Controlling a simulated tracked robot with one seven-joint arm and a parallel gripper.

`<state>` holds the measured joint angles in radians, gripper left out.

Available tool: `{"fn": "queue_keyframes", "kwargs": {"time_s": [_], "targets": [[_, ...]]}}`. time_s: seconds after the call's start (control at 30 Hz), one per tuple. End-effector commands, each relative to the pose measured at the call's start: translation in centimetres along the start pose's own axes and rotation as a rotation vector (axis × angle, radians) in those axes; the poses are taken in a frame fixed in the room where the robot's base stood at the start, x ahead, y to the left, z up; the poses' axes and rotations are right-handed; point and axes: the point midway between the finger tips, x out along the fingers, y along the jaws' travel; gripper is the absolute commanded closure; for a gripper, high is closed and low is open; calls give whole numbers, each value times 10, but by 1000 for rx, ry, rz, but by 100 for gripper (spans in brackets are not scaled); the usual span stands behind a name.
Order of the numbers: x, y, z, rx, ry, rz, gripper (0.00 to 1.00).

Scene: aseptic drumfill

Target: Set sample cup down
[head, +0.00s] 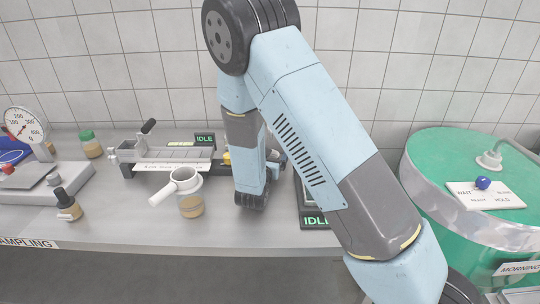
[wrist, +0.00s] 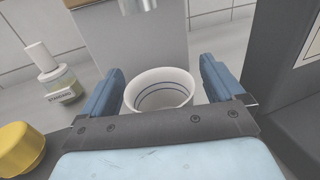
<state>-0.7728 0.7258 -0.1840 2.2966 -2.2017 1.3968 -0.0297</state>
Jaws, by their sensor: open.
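The sample cup (wrist: 160,90) is white with blue lines inside, and I look down into its open mouth in the wrist view. My gripper (wrist: 162,68) is open, with one blue finger on each side of the cup. Whether either finger touches the wall is hard to tell. The cup looks empty inside, and its base is hidden behind the gripper's front plate. In the head view my arm covers the gripper and I cannot make out the cup.
A green drum (head: 440,170) is right. A yellow cap (wrist: 22,150) and labelled bottle (wrist: 58,82) are near my gripper.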

Motion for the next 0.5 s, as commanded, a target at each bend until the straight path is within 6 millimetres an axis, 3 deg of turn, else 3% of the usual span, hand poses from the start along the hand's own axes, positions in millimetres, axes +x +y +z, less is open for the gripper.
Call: {"fn": "queue_keyframes", "kwargs": {"time_s": [0.17,0.5], "targets": [[-8,0,2,0,1,1,5],[-69,1,2,-1,2,4,5]]}}
